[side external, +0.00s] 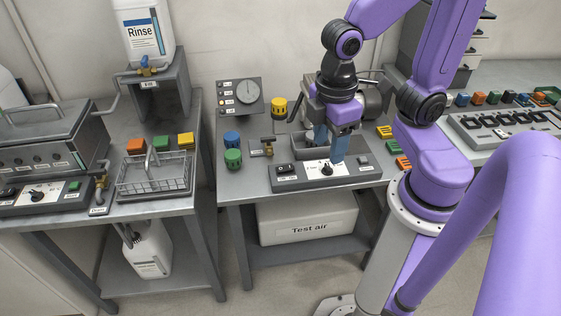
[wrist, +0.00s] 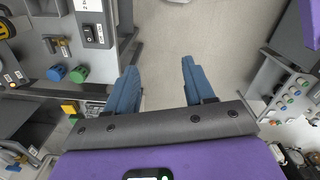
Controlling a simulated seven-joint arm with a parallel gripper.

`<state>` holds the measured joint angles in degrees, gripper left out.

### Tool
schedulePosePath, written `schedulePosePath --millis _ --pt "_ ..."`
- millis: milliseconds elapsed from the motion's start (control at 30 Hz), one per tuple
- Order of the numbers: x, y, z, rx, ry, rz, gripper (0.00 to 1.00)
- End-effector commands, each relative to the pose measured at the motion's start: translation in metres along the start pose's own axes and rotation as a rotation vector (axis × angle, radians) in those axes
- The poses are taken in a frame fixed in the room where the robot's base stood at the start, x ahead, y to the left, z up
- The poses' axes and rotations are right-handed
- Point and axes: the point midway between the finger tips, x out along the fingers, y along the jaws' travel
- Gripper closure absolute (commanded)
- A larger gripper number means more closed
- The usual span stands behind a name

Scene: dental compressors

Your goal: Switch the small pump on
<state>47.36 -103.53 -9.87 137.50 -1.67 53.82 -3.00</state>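The middle bench holds a grey control strip (side external: 300,177) along its front. It carries a black rocker switch (side external: 285,169) at the left and a white plate with a black knob (side external: 327,169). A metal pump-like body (side external: 374,98) stands behind, partly hidden by my arm; I cannot tell if it is the small pump. My gripper (side external: 330,150) is over the strip near the knob, blue fingers pointing down. In the wrist view the fingers (wrist: 159,64) are apart with nothing between them. The rocker switch (wrist: 94,35) is left of them there; its position is unclear.
A gauge panel (side external: 240,97) with small lamps stands at the back. A "Test air" box (side external: 308,221) sits below. A wire basket (side external: 155,175) is on the left bench.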

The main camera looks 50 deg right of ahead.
Motion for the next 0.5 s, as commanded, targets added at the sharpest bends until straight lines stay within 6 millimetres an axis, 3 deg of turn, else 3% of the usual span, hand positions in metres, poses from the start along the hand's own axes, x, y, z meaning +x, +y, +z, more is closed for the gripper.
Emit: schedulePosePath --millis 200,500 --pt "0.011 0.056 -0.041 0.072 -0.096 0.015 0.47" --pt "0.041 0.140 -0.071 0.159 -0.226 -0.003 0.47"
